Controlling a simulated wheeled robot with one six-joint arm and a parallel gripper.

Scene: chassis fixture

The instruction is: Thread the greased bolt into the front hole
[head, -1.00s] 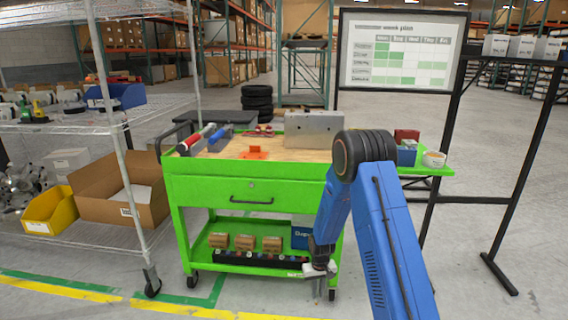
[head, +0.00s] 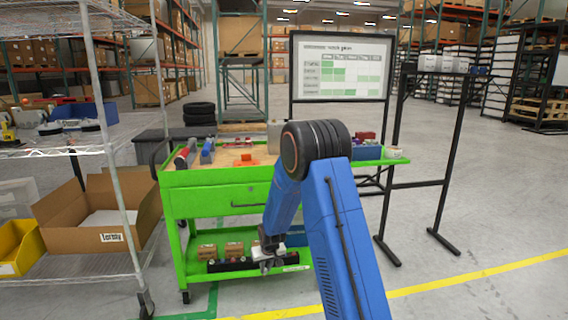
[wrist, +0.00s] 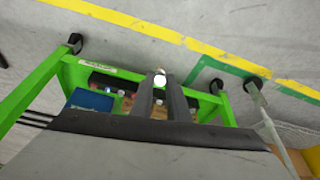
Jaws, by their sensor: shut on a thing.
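My gripper (head: 266,264) hangs low in front of the green cart's lower shelf. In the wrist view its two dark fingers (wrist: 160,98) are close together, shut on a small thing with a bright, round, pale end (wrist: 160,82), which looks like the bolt. I cannot make out grease or thread on it. A grey metal block (head: 273,136), likely the chassis, stands on the cart top behind my arm and is mostly hidden by it. The front hole cannot be seen.
The green cart (head: 218,201) carries tools and an orange piece (head: 246,160) on top. Its lower shelf holds small cardboard boxes (head: 234,249) and a black strip (wrist: 104,82). A wire rack (head: 75,150) stands at left, a whiteboard (head: 342,68) behind.

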